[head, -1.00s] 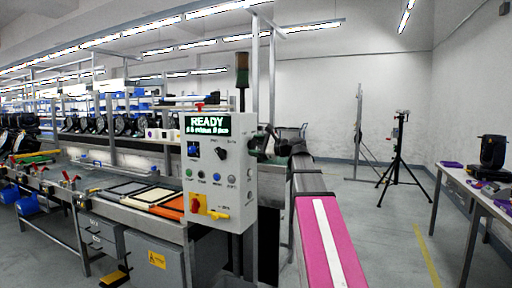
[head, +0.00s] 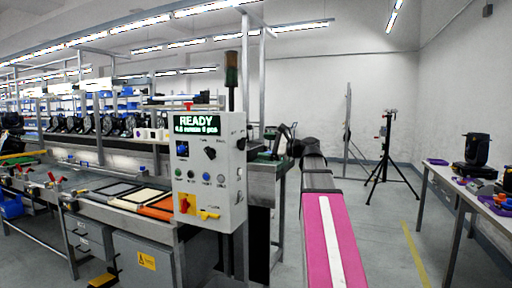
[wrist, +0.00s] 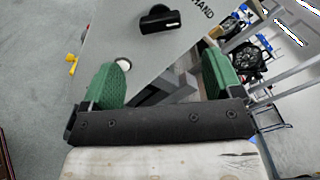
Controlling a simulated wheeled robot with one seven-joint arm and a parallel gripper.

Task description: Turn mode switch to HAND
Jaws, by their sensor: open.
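The mode switch is a black knob (wrist: 159,19) on the grey control panel (wrist: 135,50), near the top of the wrist view. The word HAND is printed to its right. In the head view a small black knob (head: 209,153) shows on the panel front, below the green READY display (head: 197,123). My gripper (wrist: 164,76) has two green pads spread wide, with nothing between them. The knob lies beyond the fingertips and apart from them. In the head view my gripper is by the panel's right side, small and partly hidden by my arm.
A workbench with trays (head: 130,196) stands left. A tripod (head: 389,155) and side table (head: 440,170) stand right, with open floor between.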

